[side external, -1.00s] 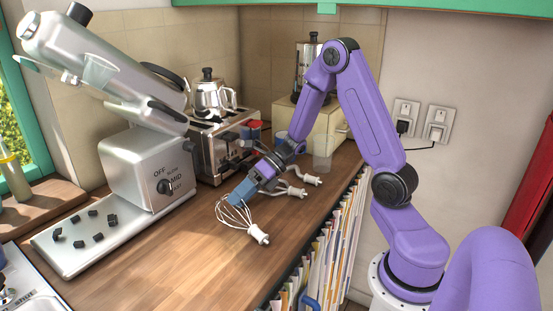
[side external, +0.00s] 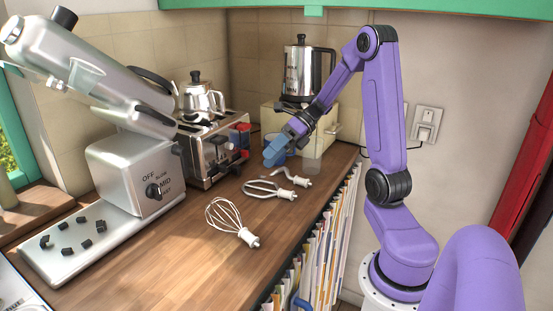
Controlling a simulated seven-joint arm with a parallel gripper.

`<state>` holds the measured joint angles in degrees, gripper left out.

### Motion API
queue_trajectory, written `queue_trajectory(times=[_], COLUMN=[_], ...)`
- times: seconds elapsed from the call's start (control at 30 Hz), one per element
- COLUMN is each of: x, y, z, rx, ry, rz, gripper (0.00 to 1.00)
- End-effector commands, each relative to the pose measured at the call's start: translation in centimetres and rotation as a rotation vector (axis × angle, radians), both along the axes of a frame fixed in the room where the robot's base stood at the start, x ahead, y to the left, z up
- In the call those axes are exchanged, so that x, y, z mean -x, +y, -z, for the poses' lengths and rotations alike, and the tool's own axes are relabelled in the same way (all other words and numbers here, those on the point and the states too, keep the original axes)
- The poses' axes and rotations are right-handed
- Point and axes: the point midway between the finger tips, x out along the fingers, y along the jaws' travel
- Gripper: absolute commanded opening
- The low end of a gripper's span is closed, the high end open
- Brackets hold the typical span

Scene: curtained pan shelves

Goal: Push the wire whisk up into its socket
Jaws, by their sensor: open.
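The wire whisk (side external: 228,218) lies on the wooden counter, its wire loops toward the back left and its white hub toward the front right. My gripper (side external: 273,153) has blue fingers and is open, up and behind the whisk, apart from it. I see nothing held in it. The silver stand mixer (side external: 125,175) stands at the left with its head (side external: 100,75) tilted up. I cannot make out the socket clearly. A flat beater (side external: 268,190) and a dough hook (side external: 290,177) lie behind the whisk.
A toaster (side external: 215,150) and a steel kettle (side external: 203,97) stand behind the mixer. A larger kettle (side external: 303,70) stands on a cream box at the back. The counter's front middle is clear.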

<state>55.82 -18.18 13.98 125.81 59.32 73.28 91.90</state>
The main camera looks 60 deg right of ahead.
Motion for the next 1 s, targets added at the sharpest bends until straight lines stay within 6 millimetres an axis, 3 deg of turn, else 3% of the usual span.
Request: queue_trajectory(times=[0.17,0.3,0.5,0.7,1.0], x=[0.9,3.2,7.9,12.4,17.7], y=[2.7,7.4,12.7,15.6,17.5], z=[0.1,0.7,1.8,2.6,3.2], rx=[0.076,0.209,0.367,0.446,0.396], ry=[-0.055,-0.186,-0.447,-0.760,-1.329], rz=[-0.173,-0.519,-1.092,-1.672,-2.524], gripper=[1.00,1.00,1.00,1.00,1.00])
